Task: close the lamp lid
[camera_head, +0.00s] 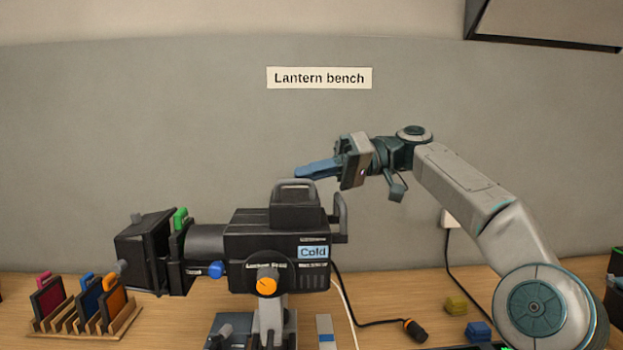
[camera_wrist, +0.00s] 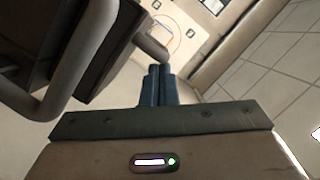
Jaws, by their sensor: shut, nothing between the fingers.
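The black lamp (camera_head: 255,246) stands on its mount in the middle of the bench, marked "Cold". Its lid (camera_head: 294,190), a dark piece with a loop-shaped opening, stands up from the top of the housing; how far it is tilted is hard to tell. My gripper (camera_head: 300,172) is shut and empty, its blue fingers pointing left just above the lid's upper edge in the head view. I cannot tell whether they touch it. In the wrist view my gripper (camera_wrist: 160,72) shows both fingers together, beside a dark body with a bar handle (camera_wrist: 75,70).
An orange knob (camera_head: 266,287) and a rear handle (camera_head: 340,215) stick out from the lamp. A wooden rack (camera_head: 125,318) with coloured filter frames stands at left. A yellow block (camera_head: 456,304), a blue block (camera_head: 478,331) and a cable connector (camera_head: 414,330) lie at right.

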